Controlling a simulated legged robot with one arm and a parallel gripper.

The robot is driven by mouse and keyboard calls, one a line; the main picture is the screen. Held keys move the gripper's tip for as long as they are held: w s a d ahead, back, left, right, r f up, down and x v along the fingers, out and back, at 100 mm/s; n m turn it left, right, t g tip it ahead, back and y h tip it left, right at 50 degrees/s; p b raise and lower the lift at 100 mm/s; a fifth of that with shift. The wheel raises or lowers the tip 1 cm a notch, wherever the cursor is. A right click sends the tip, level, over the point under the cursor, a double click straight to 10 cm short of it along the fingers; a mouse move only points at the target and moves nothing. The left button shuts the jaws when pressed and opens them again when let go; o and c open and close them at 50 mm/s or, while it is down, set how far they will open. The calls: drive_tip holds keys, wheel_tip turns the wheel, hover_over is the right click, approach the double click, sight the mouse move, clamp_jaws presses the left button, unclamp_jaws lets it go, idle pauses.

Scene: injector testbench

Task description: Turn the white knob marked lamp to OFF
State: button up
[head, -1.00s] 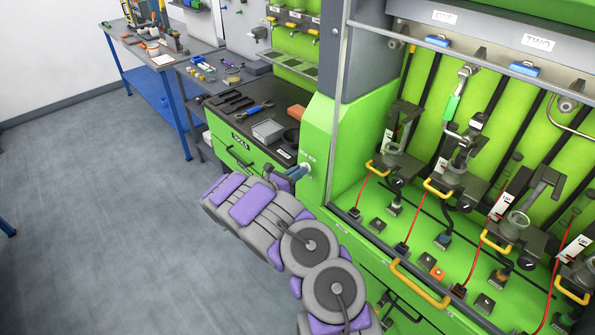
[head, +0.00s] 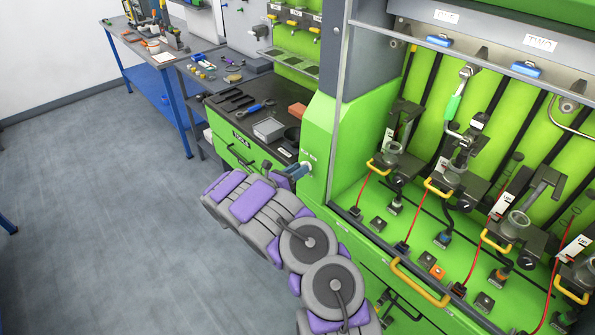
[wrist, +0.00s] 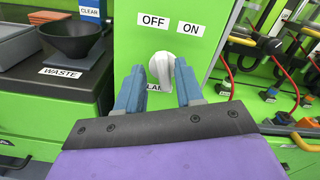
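The white lamp knob (wrist: 163,68) sits on the green panel below the OFF label (wrist: 154,22) and ON label (wrist: 190,28) in the wrist view. The lamp label (wrist: 154,88) under it is partly hidden. My gripper (wrist: 160,85) is open, one blue finger on each side of the knob's lower part. I cannot tell if the fingers touch it, or exactly which way the knob points. In the head view my gripper (head: 295,172) is at the end panel of the green bench, and the knob is hard to make out.
A black funnel (wrist: 72,40) with a WASTE label stands left of the panel. To the right is the testbench with yellow handles (head: 420,282) and red cables. A tool drawer unit (head: 240,150) is behind my arm. The grey floor (head: 100,210) at left is clear.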

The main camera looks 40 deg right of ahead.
drive_tip(key=shift+o, duration=0.2)
drive_tip(key=shift+s+a, duration=0.1)
drive_tip(key=s+a+p, duration=0.1)
drive_tip(key=a+p, duration=0.1)
drive_tip(key=a, duration=1.5)
drive_tip(key=shift+s+p, duration=0.15)
drive_tip(key=shift+p, duration=0.25)
drive_tip(key=s+d+r+m+g+y, duration=0.2)
drive_tip(key=s+r+m+g+y, duration=0.15)
drive_tip(key=s+r+m, duration=0.5)
drive_tip(key=s+d+r+m+g+y, duration=0.25)
drive_tip(key=s+r+m+g, duration=0.3)
drive_tip(key=s+r, duration=0.55)
drive_tip(key=s+a+r+m+t+y, duration=0.1)
drive_tip(key=s+a+m+t+y, duration=0.4)
drive_tip(key=s+a, duration=1.6)
drive_tip(key=a+m+y, duration=0.1)
drive_tip(key=m+y, duration=0.3)
drive_tip(key=y, duration=0.3)
drive_tip(key=shift+s+t, duration=0.3)
drive_tip(key=shift+s, duration=0.05)
drive_tip(key=shift+d, duration=0.2)
